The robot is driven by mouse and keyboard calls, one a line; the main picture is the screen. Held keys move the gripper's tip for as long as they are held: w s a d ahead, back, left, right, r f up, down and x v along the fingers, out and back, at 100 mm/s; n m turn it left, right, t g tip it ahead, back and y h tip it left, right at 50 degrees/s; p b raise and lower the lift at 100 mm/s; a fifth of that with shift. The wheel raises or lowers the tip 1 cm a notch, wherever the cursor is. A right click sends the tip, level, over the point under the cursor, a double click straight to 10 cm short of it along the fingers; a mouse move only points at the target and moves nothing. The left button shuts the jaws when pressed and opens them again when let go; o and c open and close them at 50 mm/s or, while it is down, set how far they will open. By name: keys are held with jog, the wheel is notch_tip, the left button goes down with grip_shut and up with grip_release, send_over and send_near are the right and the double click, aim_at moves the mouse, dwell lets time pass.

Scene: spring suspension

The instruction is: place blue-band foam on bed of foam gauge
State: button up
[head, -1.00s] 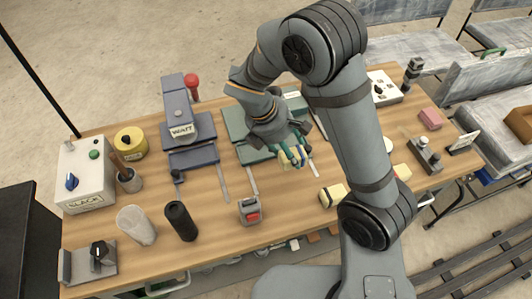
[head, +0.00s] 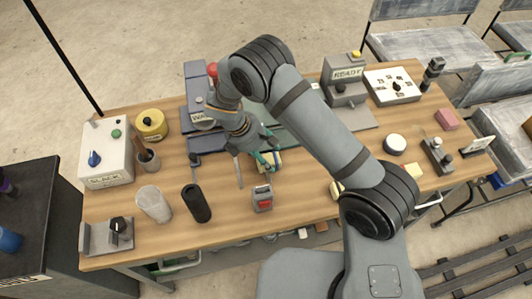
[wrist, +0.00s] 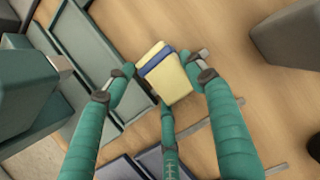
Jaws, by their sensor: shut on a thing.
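The blue-band foam (wrist: 170,78) is a pale yellow block with a blue stripe, tilted in the wrist view. My gripper (wrist: 163,82) is shut on it, with teal fingers on both sides and another below. In the head view the foam (head: 272,158) is held above the table, partly hidden by my gripper (head: 268,160). Candidates for the foam gauge are a blue-grey device marked WAIT (head: 203,120) left of my gripper, a green-grey one mostly behind my arm, and a grey device marked READY (head: 347,75). I cannot tell which is the foam gauge.
A small grey block with a red face (head: 263,198) stands in front of my gripper. A white round piece (head: 395,144) and a pink block (head: 447,119) lie right. The front middle table is fairly clear.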

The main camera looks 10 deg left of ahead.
jog(key=shift+f, duration=0.2)
jog(key=o, duration=0.9)
jog(key=shift+c, duration=0.2)
jog(key=shift+o, duration=0.3)
jog(key=shift+r, duration=0.1)
jog(key=b+v, duration=0.1)
jog(key=v, duration=1)
jog(key=shift+o, duration=0.7)
jog(key=shift+s+a+r, duration=0.1)
jog(key=shift+a+r, duration=0.05)
jog(key=shift+r, duration=0.45)
